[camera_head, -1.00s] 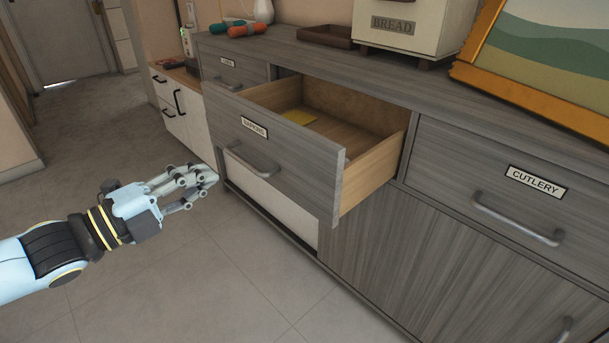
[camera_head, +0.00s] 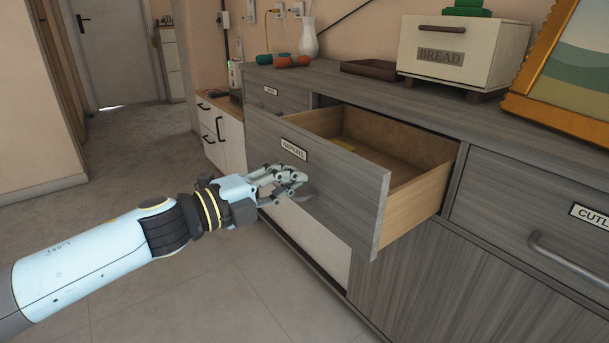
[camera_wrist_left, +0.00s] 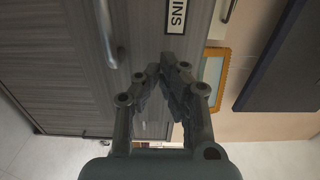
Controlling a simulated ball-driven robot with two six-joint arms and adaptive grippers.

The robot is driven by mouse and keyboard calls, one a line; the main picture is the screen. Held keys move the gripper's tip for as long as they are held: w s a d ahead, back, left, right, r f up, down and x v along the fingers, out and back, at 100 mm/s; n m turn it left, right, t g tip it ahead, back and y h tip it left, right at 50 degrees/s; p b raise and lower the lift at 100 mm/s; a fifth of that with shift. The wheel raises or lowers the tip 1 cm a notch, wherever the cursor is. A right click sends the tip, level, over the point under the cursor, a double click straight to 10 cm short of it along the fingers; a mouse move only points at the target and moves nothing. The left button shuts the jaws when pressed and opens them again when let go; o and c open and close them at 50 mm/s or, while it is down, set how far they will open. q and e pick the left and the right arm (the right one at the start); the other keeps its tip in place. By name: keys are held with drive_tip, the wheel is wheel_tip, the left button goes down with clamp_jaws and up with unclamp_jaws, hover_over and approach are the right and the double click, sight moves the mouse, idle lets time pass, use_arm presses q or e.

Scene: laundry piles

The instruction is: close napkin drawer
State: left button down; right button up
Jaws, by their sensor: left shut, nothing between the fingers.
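The napkin drawer (camera_head: 345,190) is a grey wood-grain drawer, pulled well out of the cabinet, with a label reading NAPKINS. In the left wrist view the fingertips (camera_wrist_left: 168,62) point at the drawer front (camera_wrist_left: 70,50), near the label (camera_wrist_left: 177,16) and the handle (camera_wrist_left: 105,35). I cannot tell whether they touch it. My right gripper is not in view.
The CUTLERY drawer (camera_head: 520,215) to the right is shut. On the countertop stand a BREAD box (camera_head: 455,60), a brown tray (camera_head: 375,69), a white vase (camera_head: 308,40) and a framed picture (camera_head: 570,70). The floor (camera_head: 200,290) in front is clear.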

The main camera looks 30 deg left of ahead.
sight(316, 170)
use_arm(q)
drive_tip(key=shift+x, duration=1.7)
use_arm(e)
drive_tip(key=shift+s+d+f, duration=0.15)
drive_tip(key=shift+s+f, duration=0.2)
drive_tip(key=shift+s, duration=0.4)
